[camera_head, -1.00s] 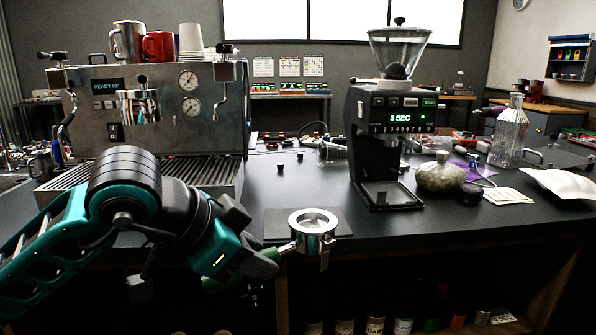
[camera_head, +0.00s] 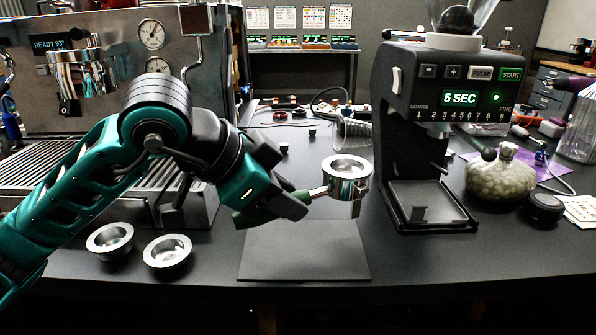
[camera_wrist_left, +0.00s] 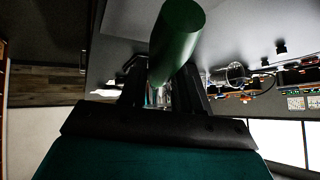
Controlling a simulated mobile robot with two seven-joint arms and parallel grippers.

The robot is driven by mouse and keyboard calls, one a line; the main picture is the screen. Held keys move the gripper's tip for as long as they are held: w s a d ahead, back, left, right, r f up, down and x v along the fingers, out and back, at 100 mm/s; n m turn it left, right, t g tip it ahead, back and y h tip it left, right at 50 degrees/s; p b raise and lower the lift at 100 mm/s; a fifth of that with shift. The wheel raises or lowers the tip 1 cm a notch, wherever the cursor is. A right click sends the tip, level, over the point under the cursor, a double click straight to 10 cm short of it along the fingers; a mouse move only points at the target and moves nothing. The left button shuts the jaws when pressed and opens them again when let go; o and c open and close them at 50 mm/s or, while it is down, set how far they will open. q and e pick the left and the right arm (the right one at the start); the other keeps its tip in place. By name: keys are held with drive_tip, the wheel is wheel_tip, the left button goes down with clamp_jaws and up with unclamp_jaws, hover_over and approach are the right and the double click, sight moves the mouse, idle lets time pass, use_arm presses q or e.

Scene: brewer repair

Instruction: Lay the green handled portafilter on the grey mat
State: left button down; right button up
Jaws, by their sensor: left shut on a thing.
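The portafilter (camera_head: 347,178) has a shiny metal basket and a dark green handle. My left gripper (camera_head: 290,205) is shut on the green handle, which also shows large in the left wrist view (camera_wrist_left: 177,42). In the head view the basket appears above the far right part of the grey mat (camera_head: 305,252), open side up and seemingly clear of the counter. The mat is a flat dark square near the counter's front edge, and its visible surface is bare. The gripper's fingertips are partly hidden by its own body. My right gripper is not in view.
Two loose metal baskets, one (camera_head: 110,240) and another (camera_head: 167,251), stand left of the mat. The espresso machine (camera_head: 100,110) is behind my left arm.

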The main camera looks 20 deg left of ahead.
use_arm(q)
drive_tip(key=shift+w, duration=0.5)
drive_tip(key=shift+s+f+b, duration=0.15)
drive_tip(key=shift+f+b, duration=0.4)
drive_tip(key=shift+f, duration=0.1)
drive_tip(key=shift+f+b, duration=0.4)
drive_tip(key=shift+f, duration=0.35)
drive_tip(key=shift+f+b, duration=0.55)
drive_tip(key=shift+f, duration=0.75)
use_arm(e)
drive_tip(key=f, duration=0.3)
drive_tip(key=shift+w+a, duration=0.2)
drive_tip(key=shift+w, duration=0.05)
use_arm(q)
drive_tip(key=shift+f+b, duration=0.6)
drive_tip(key=shift+b, duration=0.3)
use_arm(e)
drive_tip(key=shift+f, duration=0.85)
use_arm(q)
drive_tip(key=c, duration=0.7)
unclamp_jaws()
drive_tip(key=shift+f, duration=0.1)
